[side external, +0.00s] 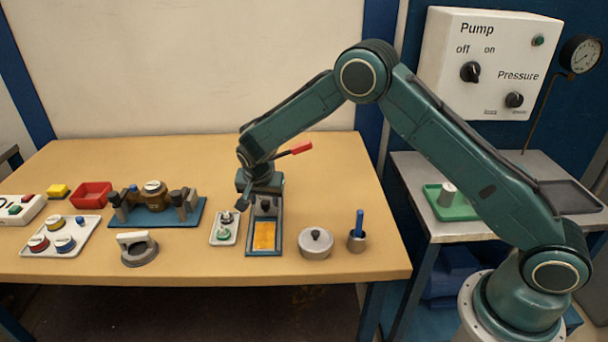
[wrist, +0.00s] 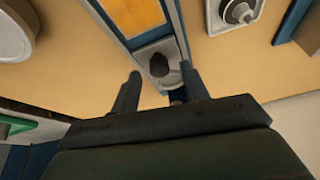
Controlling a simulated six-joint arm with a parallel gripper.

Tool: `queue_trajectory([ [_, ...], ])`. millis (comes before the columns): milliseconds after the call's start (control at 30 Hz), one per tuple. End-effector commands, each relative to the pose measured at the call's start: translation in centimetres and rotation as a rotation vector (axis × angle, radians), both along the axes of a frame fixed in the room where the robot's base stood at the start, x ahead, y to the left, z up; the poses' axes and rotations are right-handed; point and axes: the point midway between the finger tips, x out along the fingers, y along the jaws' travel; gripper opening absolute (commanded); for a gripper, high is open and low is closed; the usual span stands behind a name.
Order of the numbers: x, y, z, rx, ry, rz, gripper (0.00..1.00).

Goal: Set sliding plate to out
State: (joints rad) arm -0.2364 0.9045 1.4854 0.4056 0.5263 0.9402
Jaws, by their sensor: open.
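The sliding plate (wrist: 145,49) is light grey with a dark knob (wrist: 158,65), set in a blue-framed holder (side external: 249,244) on the table. An orange panel (side external: 264,237) shows in the holder's near part, and it also shows in the wrist view (wrist: 135,14). My gripper (wrist: 160,86) is open and empty, above the far end of the holder. In the wrist view the knob lies between and just beyond the two fingertips, with no clear contact. In the side view my gripper (side external: 258,198) partly hides the plate.
A small tray with connectors (side external: 224,229) stands close on the holder's left. A red handle (side external: 293,150) is behind my wrist.

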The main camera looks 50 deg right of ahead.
Motion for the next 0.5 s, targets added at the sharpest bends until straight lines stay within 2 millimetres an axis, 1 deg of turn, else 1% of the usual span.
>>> queue_trajectory([
  [33, 0.08, -0.14, -0.44, 0.000, 0.001, 0.000, 0.45],
  [133, 0.20, -0.28, -0.86, -0.001, 0.001, 0.000, 0.45],
  [467, 0.27, -0.36, -1.09, -0.001, 0.001, 0.000, 0.45],
  [500, 0.26, -0.36, -1.08, -0.001, 0.001, 0.000, 0.41],
])
